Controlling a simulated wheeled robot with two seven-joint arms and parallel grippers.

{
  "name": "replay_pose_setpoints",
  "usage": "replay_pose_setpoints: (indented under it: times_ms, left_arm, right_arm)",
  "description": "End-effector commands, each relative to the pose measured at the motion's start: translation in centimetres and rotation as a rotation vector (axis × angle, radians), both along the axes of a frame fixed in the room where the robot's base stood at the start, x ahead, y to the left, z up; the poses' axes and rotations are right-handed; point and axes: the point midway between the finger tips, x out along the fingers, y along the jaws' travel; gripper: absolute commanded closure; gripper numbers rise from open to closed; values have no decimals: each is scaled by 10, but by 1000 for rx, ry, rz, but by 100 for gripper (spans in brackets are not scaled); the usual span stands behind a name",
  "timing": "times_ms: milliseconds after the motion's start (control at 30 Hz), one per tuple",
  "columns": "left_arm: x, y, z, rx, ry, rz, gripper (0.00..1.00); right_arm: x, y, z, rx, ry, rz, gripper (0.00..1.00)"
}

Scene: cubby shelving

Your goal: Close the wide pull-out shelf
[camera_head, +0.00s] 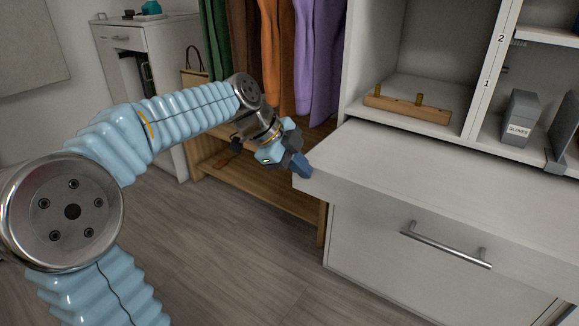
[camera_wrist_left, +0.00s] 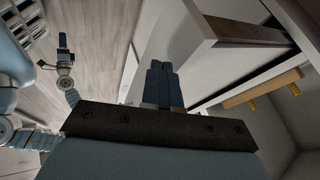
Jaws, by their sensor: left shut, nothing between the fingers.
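The wide pull-out shelf (camera_head: 430,185) is a white slab that juts out from the cubby unit, above a white drawer front. My left gripper (camera_head: 303,168) is shut and empty. Its fingertips are at the shelf's near left corner in the head view; I cannot tell whether they touch it. In the left wrist view, the closed dark blue fingers (camera_wrist_left: 163,84) show beside white panels. My right gripper (camera_wrist_left: 63,42) appears small at the left of the wrist view; its jaws are too small to read. It is not in the head view.
The drawer has a metal bar handle (camera_head: 445,245). A wooden peg rack (camera_head: 407,107) and a grey gloves box (camera_head: 520,118) sit in the cubbies behind the shelf. Hanging clothes (camera_head: 315,55) and a low wooden bench (camera_head: 265,185) are to the left. The floor (camera_head: 235,250) in front is clear.

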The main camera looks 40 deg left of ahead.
Motion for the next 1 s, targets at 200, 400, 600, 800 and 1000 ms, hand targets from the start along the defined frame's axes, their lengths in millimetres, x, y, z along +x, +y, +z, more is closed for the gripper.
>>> replay_pose_setpoints:
  times_ms: [200,400,600,800,1000]
  left_arm:
    - [8,0,0,0,0,0,100]
    - [8,0,0,0,0,0,100]
    - [14,0,0,0,1,0,100]
    - [48,-1,2,0,2,-1,100]
    - [106,-1,4,-1,4,-1,100]
  right_arm:
    - [0,0,1,-1,0,0,52]
    - [0,0,1,-1,0,0,52]
    - [0,0,3,-1,-1,0,52]
    - [0,-1,13,-3,-2,-2,52]
    - [-1,2,35,2,0,4,52]
